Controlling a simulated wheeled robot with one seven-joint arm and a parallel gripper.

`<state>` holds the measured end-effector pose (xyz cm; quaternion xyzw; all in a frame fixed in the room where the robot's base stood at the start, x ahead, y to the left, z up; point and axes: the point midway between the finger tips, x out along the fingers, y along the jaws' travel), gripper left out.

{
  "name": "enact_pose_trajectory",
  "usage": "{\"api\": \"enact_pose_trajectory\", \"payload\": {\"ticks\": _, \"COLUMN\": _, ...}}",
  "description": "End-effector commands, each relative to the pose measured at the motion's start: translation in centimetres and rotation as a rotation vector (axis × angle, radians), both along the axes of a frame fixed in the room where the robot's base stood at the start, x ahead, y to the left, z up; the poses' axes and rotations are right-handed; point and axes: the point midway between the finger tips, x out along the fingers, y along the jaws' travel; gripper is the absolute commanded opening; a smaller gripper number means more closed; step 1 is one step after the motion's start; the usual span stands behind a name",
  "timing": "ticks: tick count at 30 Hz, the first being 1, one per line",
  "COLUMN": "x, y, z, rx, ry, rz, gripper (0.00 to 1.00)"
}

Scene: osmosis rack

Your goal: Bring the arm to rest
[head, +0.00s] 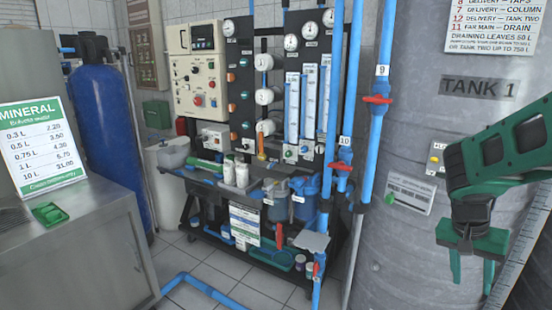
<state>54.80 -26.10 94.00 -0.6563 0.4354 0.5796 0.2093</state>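My arm, green and black, reaches in from the right edge of the head view. My gripper (471,278) hangs pointing down at the lower right, in front of the large grey tank (400,250) labelled TANK 1. Its two green fingers are spread apart, with nothing seen between them. I cannot tell how far the gripper is from the tank wall.
Blue pipes with red valve handles (377,99) stand left of the tank. The osmosis rack (262,255) fills the middle. A blue cylinder (104,130) and a metal counter (80,215) with a price sign (38,148) stand left. Tiled floor shows at the front.

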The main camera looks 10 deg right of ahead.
Motion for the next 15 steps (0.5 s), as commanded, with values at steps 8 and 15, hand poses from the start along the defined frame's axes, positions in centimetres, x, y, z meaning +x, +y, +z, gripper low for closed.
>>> {"api": "enact_pose_trajectory", "payload": {"ticks": 8, "x": -7.6, "y": 4.6, "z": 2.2, "rx": 0.224, "ry": 0.016, "rz": 0.196, "gripper": 0.39}}
{"api": "enact_pose_trajectory", "payload": {"ticks": 15, "x": -12.0, "y": 7.9, "z": 3.2, "rx": 0.329, "ry": 0.018, "rz": 0.356, "gripper": 0.39}}
